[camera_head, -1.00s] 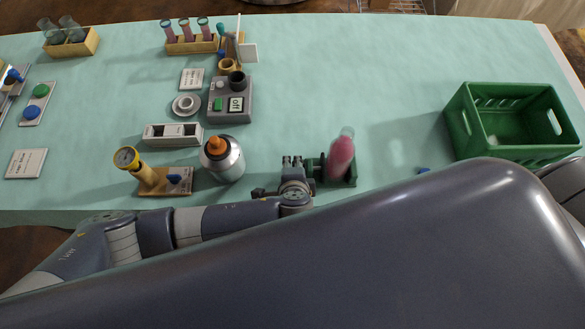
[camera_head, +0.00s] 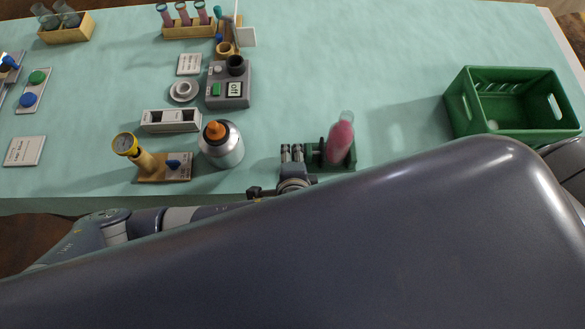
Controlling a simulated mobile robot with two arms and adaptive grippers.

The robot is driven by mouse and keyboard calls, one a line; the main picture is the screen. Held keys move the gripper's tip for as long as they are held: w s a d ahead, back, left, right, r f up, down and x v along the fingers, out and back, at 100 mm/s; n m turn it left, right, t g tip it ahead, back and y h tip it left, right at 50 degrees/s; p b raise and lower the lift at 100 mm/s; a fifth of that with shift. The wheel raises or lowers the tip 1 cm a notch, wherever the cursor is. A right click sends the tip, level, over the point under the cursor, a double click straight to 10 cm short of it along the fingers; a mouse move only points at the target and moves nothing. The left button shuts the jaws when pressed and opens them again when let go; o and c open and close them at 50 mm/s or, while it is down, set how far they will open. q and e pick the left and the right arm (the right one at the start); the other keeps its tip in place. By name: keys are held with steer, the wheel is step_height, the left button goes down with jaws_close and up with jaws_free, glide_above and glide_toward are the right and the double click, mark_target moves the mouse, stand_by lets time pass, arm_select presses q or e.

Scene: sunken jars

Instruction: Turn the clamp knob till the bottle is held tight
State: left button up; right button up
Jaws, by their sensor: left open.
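A pink bottle (camera_head: 341,142) with a pale top stands in a small dark green clamp (camera_head: 345,165) near the front edge of the table, leaning slightly right. Whether the clamp jaw presses on the bottle is too small to tell. My right gripper is not in view.
A silver bottle with an orange cap (camera_head: 221,145) and a yellow gauge on a wooden base (camera_head: 150,180) stand left of my gripper. A green crate (camera_head: 515,75) stands at the right. The table's middle is clear. My grey body hides the front right.

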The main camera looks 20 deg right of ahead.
arm_select(q)
steer(key=shift+v, duration=2.55)
